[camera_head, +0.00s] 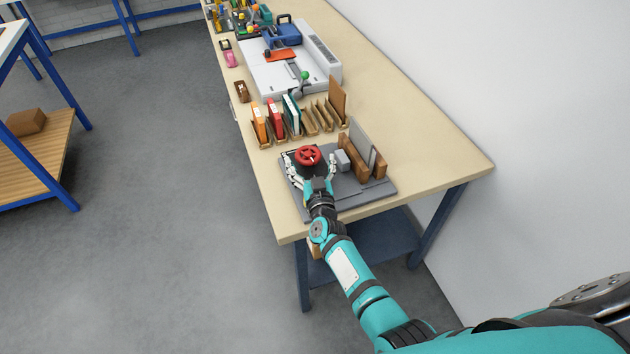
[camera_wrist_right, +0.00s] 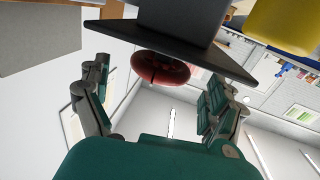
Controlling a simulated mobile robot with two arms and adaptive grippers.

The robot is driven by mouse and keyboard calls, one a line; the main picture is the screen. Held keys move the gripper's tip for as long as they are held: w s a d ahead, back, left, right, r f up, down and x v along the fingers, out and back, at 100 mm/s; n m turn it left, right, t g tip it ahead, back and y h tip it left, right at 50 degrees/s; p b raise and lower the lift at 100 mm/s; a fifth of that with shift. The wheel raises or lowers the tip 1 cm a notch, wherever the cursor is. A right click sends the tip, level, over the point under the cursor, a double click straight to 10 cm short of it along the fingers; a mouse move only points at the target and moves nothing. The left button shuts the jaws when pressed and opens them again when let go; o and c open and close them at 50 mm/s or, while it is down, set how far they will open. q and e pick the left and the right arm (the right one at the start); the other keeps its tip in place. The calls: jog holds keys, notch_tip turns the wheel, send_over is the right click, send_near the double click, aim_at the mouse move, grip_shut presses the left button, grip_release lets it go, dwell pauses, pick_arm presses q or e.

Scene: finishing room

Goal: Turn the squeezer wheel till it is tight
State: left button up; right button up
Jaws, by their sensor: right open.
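The squeezer wheel (camera_head: 308,155) is a red, spoked handwheel at the left part of a grey squeezer (camera_head: 376,190) near the table's front end. In the right wrist view the red wheel (camera_wrist_right: 160,68) lies between the spread fingers of the gripper (camera_wrist_right: 158,95), with a gap showing on both sides. The gripper is open. The wheel's far side is partly hidden behind a dark plate in the wrist view. My left gripper does not show.
The squeezer stands on a long wooden table (camera_head: 435,150). Beyond it stand several upright books in wooden holders (camera_head: 268,122) and a large grey-white machine (camera_head: 290,70). A white wall (camera_head: 540,80) runs along the right.

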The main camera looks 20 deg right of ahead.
aim_at(301, 147)
jog(key=s, duration=0.3)
jog(key=s+a, duration=0.1)
jog(key=s, duration=0.5)
jog(key=shift+a, duration=0.15)
jog(key=shift+w, duration=0.1)
